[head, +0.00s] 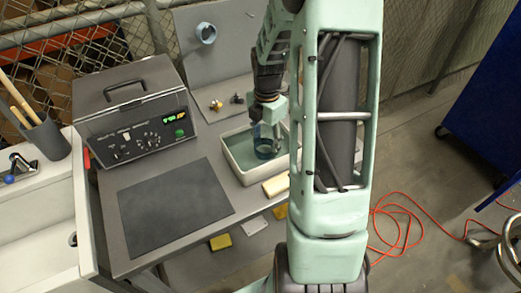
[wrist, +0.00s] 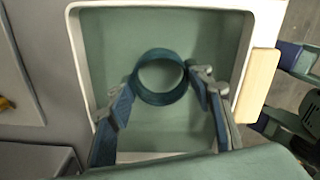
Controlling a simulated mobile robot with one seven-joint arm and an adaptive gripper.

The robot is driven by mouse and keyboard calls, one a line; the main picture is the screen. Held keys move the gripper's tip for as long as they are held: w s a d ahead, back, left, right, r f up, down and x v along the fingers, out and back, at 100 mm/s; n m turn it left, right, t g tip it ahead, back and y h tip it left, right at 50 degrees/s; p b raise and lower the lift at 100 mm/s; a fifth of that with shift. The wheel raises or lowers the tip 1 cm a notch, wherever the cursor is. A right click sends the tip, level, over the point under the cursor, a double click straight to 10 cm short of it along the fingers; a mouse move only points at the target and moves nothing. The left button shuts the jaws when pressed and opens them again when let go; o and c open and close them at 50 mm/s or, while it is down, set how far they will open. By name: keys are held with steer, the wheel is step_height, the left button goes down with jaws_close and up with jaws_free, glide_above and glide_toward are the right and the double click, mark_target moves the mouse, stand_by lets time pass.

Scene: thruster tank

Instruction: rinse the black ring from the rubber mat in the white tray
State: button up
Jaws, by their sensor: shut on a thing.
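The white tray (head: 238,172) stands at the right side of the table and holds greenish liquid; its rim frames the wrist view (wrist: 75,60). The ring (wrist: 160,98) looks dark teal rather than black. My gripper (wrist: 160,86) is shut on it, one finger on each side, over the middle of the tray. In the head view my gripper (head: 268,122) points down into the tray with the ring (head: 266,150) below it. The ring seems to be at or in the liquid; its exact depth is unclear. The dark rubber mat (head: 175,205) lies flat and bare on the table.
A grey control box (head: 135,115) stands behind the mat. A pale block (head: 276,185) sits at the tray's front edge; it also shows in the wrist view (wrist: 258,85). Small brass parts (head: 216,104) lie behind the tray. A white basin (head: 40,225) is at left.

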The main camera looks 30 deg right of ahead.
step_height(320, 180, up, 8)
steer(key=p, duration=0.6)
steer(key=shift+r, duration=0.2)
steer(key=shift+r+p, duration=0.1)
steer(key=shift+p, duration=0.25)
stand_by(0.9)
step_height(320, 180, up, 4)
steer(key=p, duration=0.3)
